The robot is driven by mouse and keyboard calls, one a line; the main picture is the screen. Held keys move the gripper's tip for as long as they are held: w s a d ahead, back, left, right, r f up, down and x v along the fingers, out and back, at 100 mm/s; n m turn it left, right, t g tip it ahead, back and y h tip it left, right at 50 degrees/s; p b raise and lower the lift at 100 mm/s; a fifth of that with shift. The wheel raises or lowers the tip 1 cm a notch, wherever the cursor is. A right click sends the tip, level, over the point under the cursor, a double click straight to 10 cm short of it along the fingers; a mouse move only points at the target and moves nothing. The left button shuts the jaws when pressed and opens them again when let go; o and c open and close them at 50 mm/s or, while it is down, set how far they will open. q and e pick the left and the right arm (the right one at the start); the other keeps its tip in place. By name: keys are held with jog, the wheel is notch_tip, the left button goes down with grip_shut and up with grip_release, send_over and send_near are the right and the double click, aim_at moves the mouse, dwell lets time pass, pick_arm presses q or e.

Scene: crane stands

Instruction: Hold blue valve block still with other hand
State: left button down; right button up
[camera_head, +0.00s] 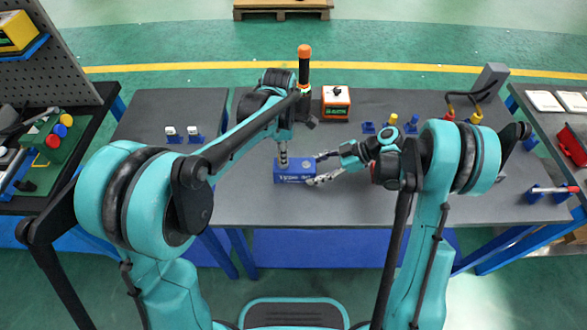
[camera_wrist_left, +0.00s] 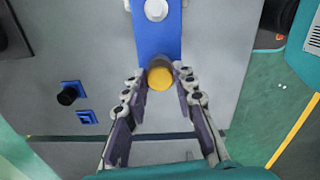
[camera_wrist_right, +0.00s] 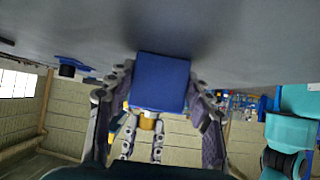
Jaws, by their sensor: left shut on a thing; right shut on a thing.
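The blue valve block (camera_head: 293,178), with white lettering on its front, sits on the grey table near its front edge. My left gripper (camera_head: 283,160) points down over the block's left part. In the left wrist view its fingers are closed about a yellow-topped fitting (camera_wrist_left: 160,78) at the end of the block (camera_wrist_left: 157,38). My right gripper (camera_head: 322,168) reaches in from the right. In the right wrist view its fingers are shut on the block (camera_wrist_right: 159,82), one on each side. The yellow fitting (camera_wrist_right: 147,122) and my left fingers show behind it. How the fitting is seated is hidden.
An orange box (camera_head: 336,104) and a dark post with an orange top (camera_head: 304,62) stand behind the block. Small blue holders (camera_head: 411,124) stand to the right and more (camera_head: 193,135) to the left. A grey stand with dark arms (camera_head: 490,80) is at the right.

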pick_arm(q)
jog(key=n, duration=0.5)
jog(key=c, duration=1.2)
grip_release()
jog(key=shift+c, duration=0.6)
